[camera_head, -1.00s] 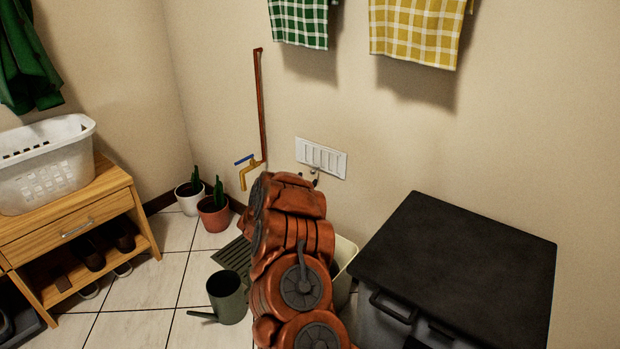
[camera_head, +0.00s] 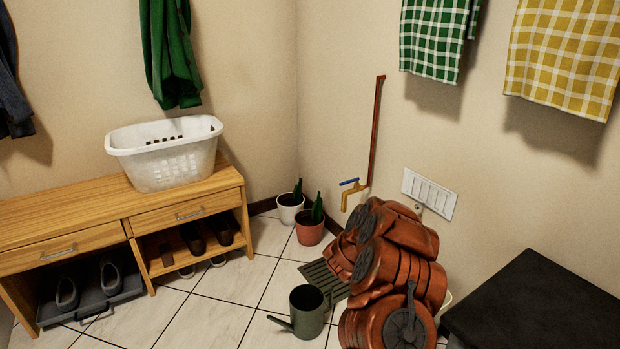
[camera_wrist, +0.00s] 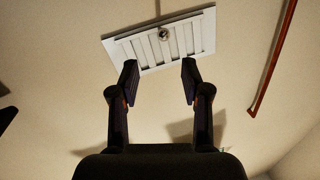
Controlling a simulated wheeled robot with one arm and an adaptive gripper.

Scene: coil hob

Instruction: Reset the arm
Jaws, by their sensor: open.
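My gripper (camera_wrist: 159,82) shows in the wrist view with its two dark fingers spread apart and nothing between them. Beyond the fingertips is a white slatted vent panel (camera_wrist: 165,42) on the wall, with a small round metal knob on it. In the head view my orange-brown arm is folded at the lower right, in front of the wall. The gripper itself is hidden there. The wall panel (camera_head: 429,194) shows just above the arm.
A yellow tap (camera_head: 353,194) on a red pipe is left of the panel. A green watering can (camera_head: 307,312) and two potted plants (camera_head: 309,231) stand on the tiles. A black-topped unit (camera_head: 535,305) is at right. A wooden bench (camera_head: 85,208) bears a white basket (camera_head: 168,160).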

